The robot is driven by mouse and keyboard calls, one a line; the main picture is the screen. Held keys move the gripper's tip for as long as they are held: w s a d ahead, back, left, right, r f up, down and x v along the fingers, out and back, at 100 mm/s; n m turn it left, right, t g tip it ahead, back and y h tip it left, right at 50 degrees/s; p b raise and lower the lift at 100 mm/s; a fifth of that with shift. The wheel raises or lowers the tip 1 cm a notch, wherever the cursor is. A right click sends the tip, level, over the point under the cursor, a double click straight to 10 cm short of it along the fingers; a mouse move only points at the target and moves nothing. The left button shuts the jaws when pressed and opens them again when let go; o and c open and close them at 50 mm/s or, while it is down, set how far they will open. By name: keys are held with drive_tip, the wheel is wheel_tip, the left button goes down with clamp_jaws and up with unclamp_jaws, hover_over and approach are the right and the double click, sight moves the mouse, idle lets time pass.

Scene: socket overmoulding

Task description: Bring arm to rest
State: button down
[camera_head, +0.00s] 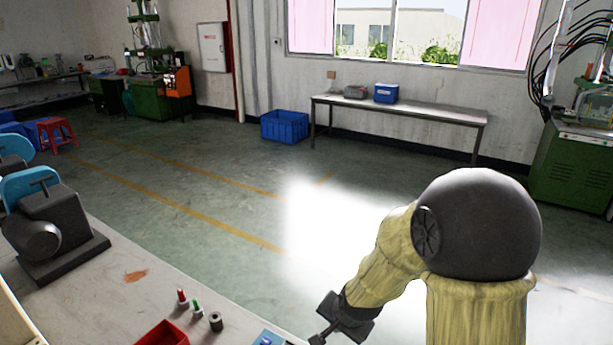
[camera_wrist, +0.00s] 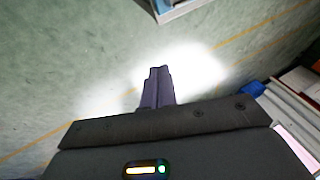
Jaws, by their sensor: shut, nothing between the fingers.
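My arm reaches down from the right of the head view, with its tan sleeve bent at the dark elbow. My gripper (camera_head: 322,338) is at the bottom edge of the head view, just right of the workbench (camera_head: 112,262), and is partly cut off. In the wrist view my gripper (camera_wrist: 158,72) shows its dark fingers together, with nothing between them. They point over the green floor and a bright patch of light.
The workbench holds a dark machine (camera_head: 48,230), a red bin (camera_head: 163,335), small red and green pieces, a dark cylinder (camera_head: 216,321) and a blue item (camera_head: 266,338). A blue crate (camera_head: 284,126) and a long table (camera_head: 420,112) stand by the far wall. The middle floor is clear.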

drive_tip(key=s+d+r+n+g, duration=0.1)
drive_tip(key=s+d+r+n, duration=0.2)
drive_tip(key=s, duration=0.3)
drive_tip(key=s+d+r+n+g+h, duration=0.1)
drive_tip(key=s+d+r+n, duration=0.2)
drive_tip(key=s+d+n, duration=0.1)
drive_tip(key=shift+s+d+p, duration=0.45)
drive_tip(key=shift+s+d, duration=0.25)
drive_tip(key=shift+s, duration=0.3)
